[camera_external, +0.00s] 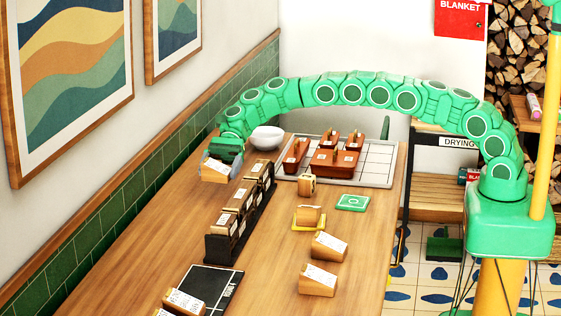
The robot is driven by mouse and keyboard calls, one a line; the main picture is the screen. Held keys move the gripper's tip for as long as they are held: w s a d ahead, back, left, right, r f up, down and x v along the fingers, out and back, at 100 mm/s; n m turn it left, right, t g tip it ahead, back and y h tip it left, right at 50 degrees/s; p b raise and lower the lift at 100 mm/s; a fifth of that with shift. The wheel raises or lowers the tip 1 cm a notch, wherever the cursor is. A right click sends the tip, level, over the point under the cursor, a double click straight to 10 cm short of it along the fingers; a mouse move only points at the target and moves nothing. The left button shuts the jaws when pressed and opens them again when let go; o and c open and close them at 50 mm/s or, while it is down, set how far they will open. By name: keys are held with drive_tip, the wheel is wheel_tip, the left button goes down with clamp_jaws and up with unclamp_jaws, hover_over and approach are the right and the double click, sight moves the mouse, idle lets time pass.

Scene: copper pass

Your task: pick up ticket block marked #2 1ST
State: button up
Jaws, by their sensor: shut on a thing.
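My gripper (216,162) is at the end of the green arm, over the left side of the wooden table (170,222). It is shut on a wooden ticket block (212,170) with a pale sloped face, left of the dark rack. The writing on this block is too small to read, so I cannot tell whether it is marked #2 1ST. Other ticket blocks stand in the dark rack (212,250). Loose blocks stand on the table, one at the front (318,280) and one just behind it (329,246).
A white bowl (267,137) is close behind my gripper. A grey tray (375,174) with reddish-brown blocks is at the back. A black mat (222,283) with blocks lies in front. A green card (352,202) lies on the right. The tiled wall (120,200) borders the left edge.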

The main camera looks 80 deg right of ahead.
drive_tip(key=s+r, duration=0.1)
drive_tip(key=r, duration=0.1)
drive_tip(key=s+d+r, duration=0.1)
drive_tip(key=s+r, duration=0.1)
drive_tip(key=shift+s, duration=0.25)
drive_tip(key=shift+s+d+r, duration=0.3)
drive_tip(key=shift+s+r, duration=0.25)
drive_tip(key=shift+s, duration=0.8)
drive_tip(key=shift+s+d+r, duration=0.25)
drive_tip(key=shift+s+r, duration=0.3)
drive_tip(key=shift+s, duration=0.75)
drive_tip(key=shift+s+d+r, duration=0.3)
drive_tip(key=shift+s+r, duration=0.25)
drive_tip(key=shift+s, duration=0.8)
